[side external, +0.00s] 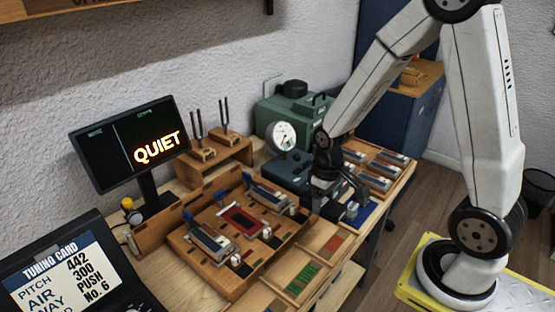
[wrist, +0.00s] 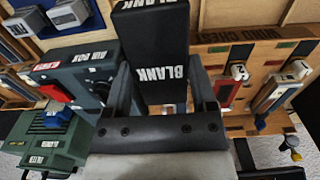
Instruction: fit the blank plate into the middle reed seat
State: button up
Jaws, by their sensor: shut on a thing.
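The blank plate (wrist: 158,50) is a dark block with white BLANK lettering, in the wrist view. My gripper (wrist: 165,95) is shut on it, with one finger on each side. In the side view my gripper (side external: 335,192) is low at the right end of the wooden reed board (side external: 205,268), beside a blue mat; the plate is hard to make out there. The middle reed seat (side external: 243,221) shows as a red recess with a pale border, between two seats holding grey reed plates (side external: 212,240) (side external: 268,194). My gripper is to the right of this seat, apart from it.
A green machine with a round dial (side external: 283,136) stands behind my gripper. A rack of several grey reed plates (side external: 375,178) lies to the right. A QUIET screen (side external: 130,140) and tuning forks (side external: 210,125) stand at the back. White-topped clamps (side external: 235,260) line the board's front.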

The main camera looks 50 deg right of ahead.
jog(key=w+a, duration=0.1)
jog(key=w, duration=0.2)
jog(key=w+a, duration=0.2)
jog(key=w, duration=0.1)
jog(key=w+a, duration=0.1)
jog(key=w, duration=0.2)
jog(key=shift+a+r, duration=0.2)
jog(key=shift+r, duration=0.2)
jog(key=r, duration=0.1)
send_over(242, 220)
jog(key=shift+f, duration=2.95)
jog(key=shift+f, duration=0.65)
jog(key=o, duration=1.3)
